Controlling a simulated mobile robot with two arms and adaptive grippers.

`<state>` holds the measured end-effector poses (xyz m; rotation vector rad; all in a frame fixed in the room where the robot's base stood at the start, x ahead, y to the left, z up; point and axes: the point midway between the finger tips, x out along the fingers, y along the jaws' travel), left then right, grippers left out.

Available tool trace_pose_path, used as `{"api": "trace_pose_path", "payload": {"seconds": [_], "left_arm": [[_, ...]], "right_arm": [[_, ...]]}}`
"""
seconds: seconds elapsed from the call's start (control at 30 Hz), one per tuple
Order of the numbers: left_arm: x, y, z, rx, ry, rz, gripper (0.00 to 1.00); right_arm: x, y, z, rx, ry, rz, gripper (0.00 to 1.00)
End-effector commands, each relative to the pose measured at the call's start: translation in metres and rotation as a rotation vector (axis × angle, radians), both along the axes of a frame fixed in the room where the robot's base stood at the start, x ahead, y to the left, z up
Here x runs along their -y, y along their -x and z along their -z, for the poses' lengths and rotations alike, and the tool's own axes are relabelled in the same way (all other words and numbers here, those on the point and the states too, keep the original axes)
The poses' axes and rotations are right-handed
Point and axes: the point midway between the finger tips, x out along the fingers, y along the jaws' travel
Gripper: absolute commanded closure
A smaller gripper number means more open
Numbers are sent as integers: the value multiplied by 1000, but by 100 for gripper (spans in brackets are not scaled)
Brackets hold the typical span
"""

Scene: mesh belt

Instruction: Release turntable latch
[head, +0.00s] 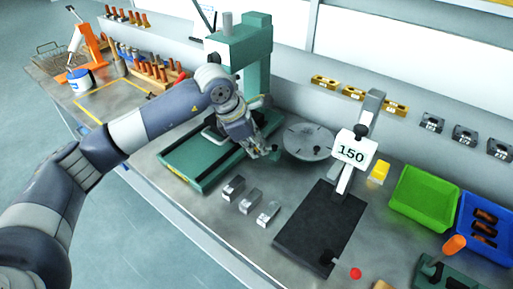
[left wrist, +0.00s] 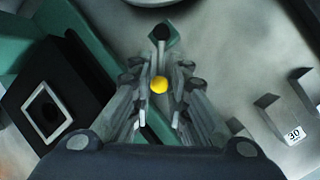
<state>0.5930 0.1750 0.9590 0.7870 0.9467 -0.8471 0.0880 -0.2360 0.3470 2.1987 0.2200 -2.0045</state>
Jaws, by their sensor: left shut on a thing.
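The turntable (head: 308,142) is a round grey disc on the bench, right of the green machine. Its edge shows at the top of the left wrist view (left wrist: 152,2). A small green block (head: 275,155) with a black top sits at its near left edge; it also shows beyond my fingertips in the left wrist view (left wrist: 171,43). My left gripper (head: 258,149) is low beside this block. In the left wrist view its fingers are closed around a round yellow knob (left wrist: 159,85), which I take to be the latch knob. What lies below the knob is hidden by the fingers.
The green press (head: 241,45) stands close behind my left wrist. Several metal blocks (head: 247,203) lie in front. A black plate stand (head: 318,230) with a "150" sign (head: 351,151) is to the right, then green (head: 425,197) and blue bins (head: 484,228).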

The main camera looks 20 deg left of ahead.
Motion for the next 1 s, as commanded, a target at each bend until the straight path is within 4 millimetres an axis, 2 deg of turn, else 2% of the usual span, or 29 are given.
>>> {"api": "trace_pose_path", "payload": {"seconds": [0.03,0.1,0.4,0.8,0.83,0.87,1.0], "left_arm": [[-2,-3,4,2,0,35,100],[-4,-6,3,3,0,95,100],[-7,-15,0,2,1,289,100],[-7,-16,-1,4,2,314,100],[-7,-16,-1,4,2,314,78],[-7,-16,-1,4,2,314,74],[-7,-16,-1,4,2,313,74]], "right_arm": [[0,0,10,0,0,0,60],[0,0,15,0,0,0,60],[-1,0,26,1,-1,1,60],[-3,0,26,0,-3,2,60],[-3,0,26,0,-3,2,60],[-3,0,26,0,-3,2,60],[-2,0,26,0,-3,2,60]]}}
